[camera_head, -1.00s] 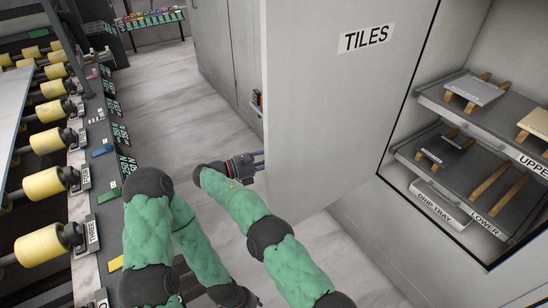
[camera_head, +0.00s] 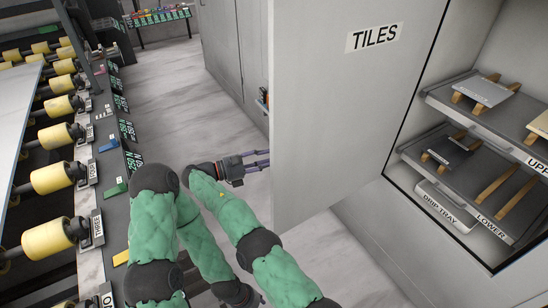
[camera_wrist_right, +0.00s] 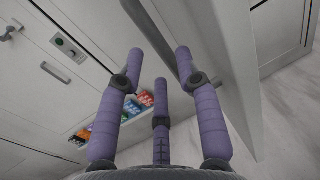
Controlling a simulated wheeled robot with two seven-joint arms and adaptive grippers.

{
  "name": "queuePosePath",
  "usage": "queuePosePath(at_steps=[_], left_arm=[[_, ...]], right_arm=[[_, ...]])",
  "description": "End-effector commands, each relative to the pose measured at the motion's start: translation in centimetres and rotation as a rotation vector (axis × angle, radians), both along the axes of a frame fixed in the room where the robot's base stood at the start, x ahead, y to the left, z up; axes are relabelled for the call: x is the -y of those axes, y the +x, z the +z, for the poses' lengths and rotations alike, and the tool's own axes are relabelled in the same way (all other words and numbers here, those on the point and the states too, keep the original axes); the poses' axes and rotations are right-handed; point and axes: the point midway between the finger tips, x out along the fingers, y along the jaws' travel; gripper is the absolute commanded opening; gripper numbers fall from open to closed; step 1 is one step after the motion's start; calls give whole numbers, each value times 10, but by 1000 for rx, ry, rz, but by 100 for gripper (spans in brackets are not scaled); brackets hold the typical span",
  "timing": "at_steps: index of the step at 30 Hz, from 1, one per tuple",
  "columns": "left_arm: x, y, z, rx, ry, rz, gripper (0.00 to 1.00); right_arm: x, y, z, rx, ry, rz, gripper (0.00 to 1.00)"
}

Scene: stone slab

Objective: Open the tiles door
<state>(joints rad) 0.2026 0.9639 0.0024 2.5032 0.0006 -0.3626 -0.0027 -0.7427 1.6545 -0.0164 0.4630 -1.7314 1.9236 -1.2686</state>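The tiles door (camera_head: 345,120) is a tall pale grey panel with a TILES label. It stands swung open, and the shelves to its right are exposed. My right gripper (camera_head: 266,159) is at the door's free left edge, with its purple fingertips next to that edge. In the right wrist view the three fingers (camera_wrist_right: 160,75) are spread, and a grey bar handle (camera_wrist_right: 158,42) on the door (camera_wrist_right: 213,40) runs between the two outer ones. They do not appear clamped on it. My left gripper (camera_head: 258,298) is low at the bottom of the head view, mostly hidden by my arms.
The open cabinet holds an upper shelf (camera_head: 510,128), a lower shelf (camera_head: 425,165) and a drip tray (camera_head: 440,208). A roller conveyor (camera_head: 110,225) runs along the left. Grey floor (camera_head: 165,90) is clear between conveyor and cabinets.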

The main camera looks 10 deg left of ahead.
Motion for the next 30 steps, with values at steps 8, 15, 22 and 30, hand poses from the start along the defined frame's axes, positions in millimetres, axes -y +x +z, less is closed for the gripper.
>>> queuePosePath(at_steps=[8,15,22,30], left_arm=[[0,0,0,0,0,0,40],[0,0,0,0,0,0,40],[0,0,0,0,0,0,40],[0,0,0,0,0,0,40]], right_arm=[[-14,-6,-1,0,1,-1,35],[-18,-9,0,0,1,-2,35],[-18,-9,0,0,1,-2,35],[-18,-9,0,0,1,-1,35]])
